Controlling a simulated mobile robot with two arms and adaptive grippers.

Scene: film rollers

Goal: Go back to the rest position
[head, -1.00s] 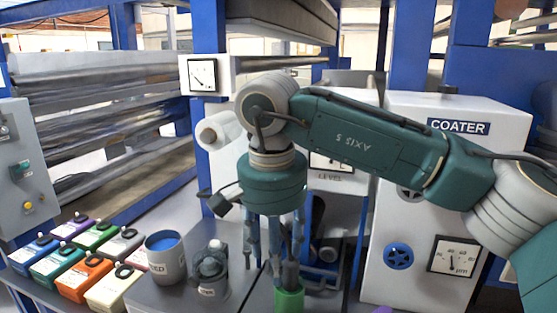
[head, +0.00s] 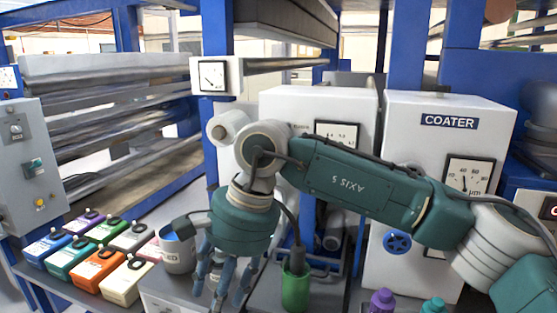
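My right arm comes in from the right, and its gripper (head: 225,285) points down over the grey bench at lower centre. Its blue-grey fingers are spread and I see nothing held between them. A green cup (head: 296,292) with a dark object standing in it (head: 297,262) is just right of the gripper, apart from it. A grey cup (head: 176,257) with blue contents stands left of the gripper, partly hidden by a dark part of it. My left gripper is out of view.
Several coloured boxes (head: 97,269) stand at the lower left. The white coater cabinet (head: 440,130) stands behind my arm. Purple (head: 382,300) and teal (head: 433,305) bottle tops show at the bottom edge. A grey control box (head: 28,165) is at the left.

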